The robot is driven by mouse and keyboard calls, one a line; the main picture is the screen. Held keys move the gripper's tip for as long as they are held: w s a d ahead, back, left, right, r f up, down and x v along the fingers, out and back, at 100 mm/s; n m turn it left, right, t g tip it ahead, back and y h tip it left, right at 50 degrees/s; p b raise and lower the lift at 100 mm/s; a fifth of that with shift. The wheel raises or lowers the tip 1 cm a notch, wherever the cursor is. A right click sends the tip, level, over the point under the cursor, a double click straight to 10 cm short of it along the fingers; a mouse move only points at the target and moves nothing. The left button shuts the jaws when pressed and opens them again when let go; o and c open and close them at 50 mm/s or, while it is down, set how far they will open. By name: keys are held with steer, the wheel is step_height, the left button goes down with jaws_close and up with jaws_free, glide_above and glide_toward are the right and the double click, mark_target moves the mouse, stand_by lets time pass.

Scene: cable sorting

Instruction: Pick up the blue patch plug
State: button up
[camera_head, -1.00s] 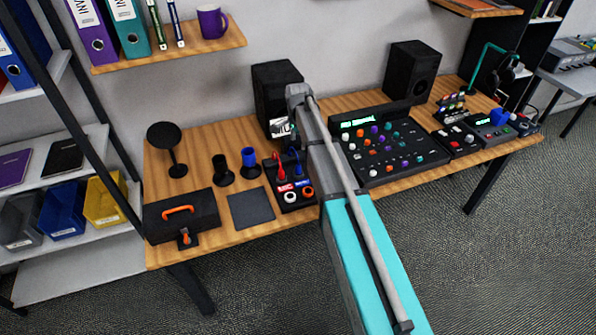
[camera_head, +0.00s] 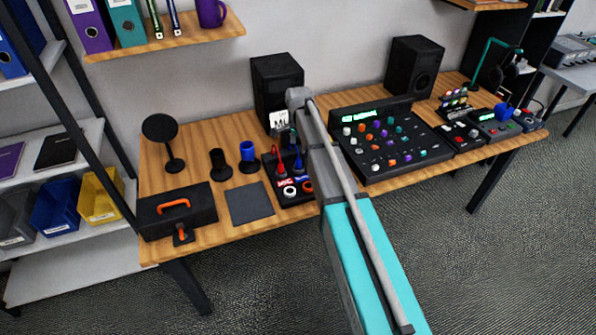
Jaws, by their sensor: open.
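The blue patch plug (camera_head: 298,164) stands in a small black patch box (camera_head: 271,172) near the middle of the table. My arm crosses just right of it and hides part of the box. A red plug (camera_head: 280,167) stands to its left in the same box. My gripper (camera_head: 281,134) hangs from the arm's end, in front of the left speaker. In the picture it is above and slightly left of the blue plug, apart from it. It is small and dark here, open, with nothing seen in it.
The left speaker (camera_head: 277,84) stands behind my gripper. A mixer (camera_head: 385,145) lies to the right.

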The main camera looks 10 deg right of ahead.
mark_target(299, 160)
steer(key=shift+f+b, duration=1.55)
steer(key=shift+f, duration=0.3)
steer(key=shift+f, duration=0.1)
steer(key=shift+w+f+b, duration=0.15)
steer(key=shift+f+b, duration=1.1)
steer(key=shift+b, duration=0.05)
steer(key=shift+w+f+b, duration=0.15)
steer(key=shift+f+b, duration=1.1)
steer(key=shift+b, duration=0.05)
jaws_close()
